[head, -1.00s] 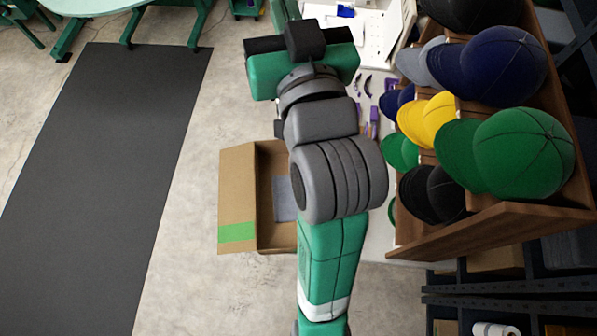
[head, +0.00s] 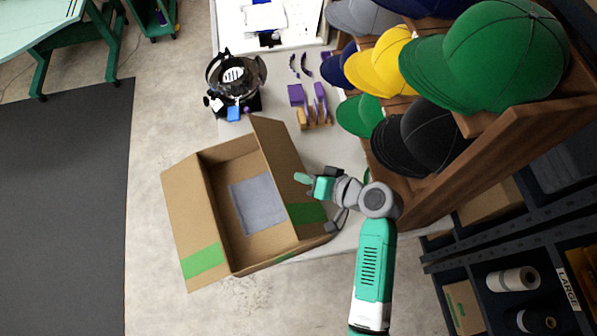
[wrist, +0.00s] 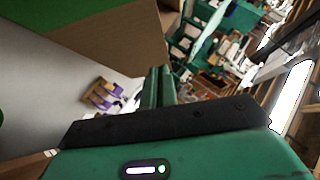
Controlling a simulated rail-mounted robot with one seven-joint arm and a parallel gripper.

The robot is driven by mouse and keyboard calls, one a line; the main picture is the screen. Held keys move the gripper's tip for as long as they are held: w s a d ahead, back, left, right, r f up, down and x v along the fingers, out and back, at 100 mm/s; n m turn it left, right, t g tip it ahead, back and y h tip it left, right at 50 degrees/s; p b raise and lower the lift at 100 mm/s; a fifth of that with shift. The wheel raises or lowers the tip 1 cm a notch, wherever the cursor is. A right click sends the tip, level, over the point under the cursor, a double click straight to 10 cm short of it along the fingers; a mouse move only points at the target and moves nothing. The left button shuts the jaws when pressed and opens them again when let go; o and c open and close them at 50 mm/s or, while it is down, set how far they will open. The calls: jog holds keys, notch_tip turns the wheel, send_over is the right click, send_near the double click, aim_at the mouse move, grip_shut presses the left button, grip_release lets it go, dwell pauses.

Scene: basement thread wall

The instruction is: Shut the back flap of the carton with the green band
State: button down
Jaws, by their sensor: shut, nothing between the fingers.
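The cardboard carton (head: 223,158) with the green band (head: 203,262) is open at the top, with a grey sheet (head: 258,203) inside. Its left flap (head: 186,212) leans outward; its right flap (head: 279,160) stands raised, crossed by green band near its lower end. I cannot tell which flap is the back one. My gripper (head: 302,178) is shut and empty, just right of the right flap, fingers pointing at it. In the wrist view the shut fingers (wrist: 158,86) are beside a cardboard panel (wrist: 120,38) with green at the upper left; contact is unclear.
A white table (head: 330,145) runs behind the carton, with purple parts (head: 320,98) and a dark round device (head: 236,80) on it. A wooden rack of caps (head: 490,160) stands close to my arm on the right. Open floor (head: 150,150) lies left of the carton.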

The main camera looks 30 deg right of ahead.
aim_at(272, 168)
jog(key=x, duration=0.8)
jog(key=shift+b, duration=0.4)
